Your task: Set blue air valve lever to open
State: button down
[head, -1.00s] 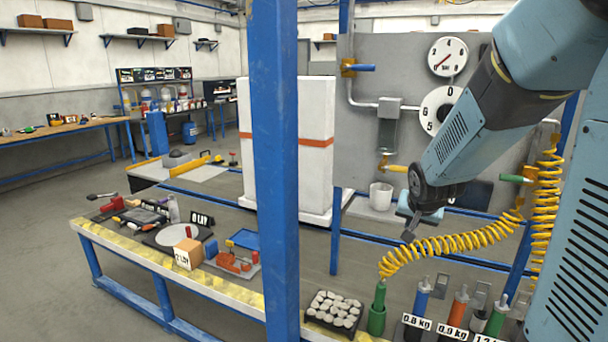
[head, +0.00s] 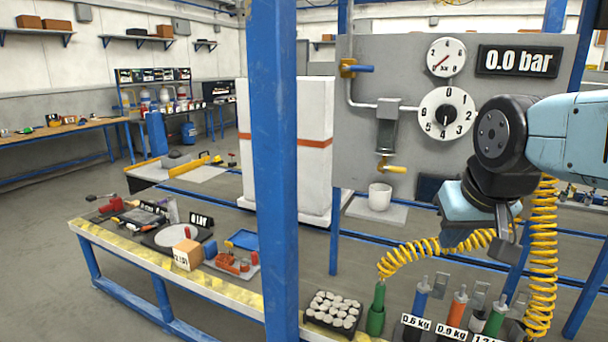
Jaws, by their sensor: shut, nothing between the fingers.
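The blue air valve lever (head: 364,69) is at the upper left of the grey panel (head: 410,170). It points sideways to the right from a brass valve body (head: 346,68) above a grey pipe. My gripper (head: 508,250) hangs low at the right, in front of the panel's lower right area and well away from the lever. Its fingers are small and partly dark in the view, and they look shut with nothing in them. The digital display (head: 517,62) reads 0.0 bar.
A round gauge (head: 446,58) and a numbered dial (head: 447,114) sit on the panel. A yellow lever (head: 394,169) is above a white cup (head: 380,197). A yellow coiled hose (head: 420,256) runs behind my gripper. A blue post (head: 273,170) stands left of the panel.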

aim_at(362, 69)
jog(key=z, duration=0.9)
jog(key=k, duration=1.05)
jog(key=u, duration=0.7)
jog(key=i, duration=1.4)
jog(key=u, duration=0.1)
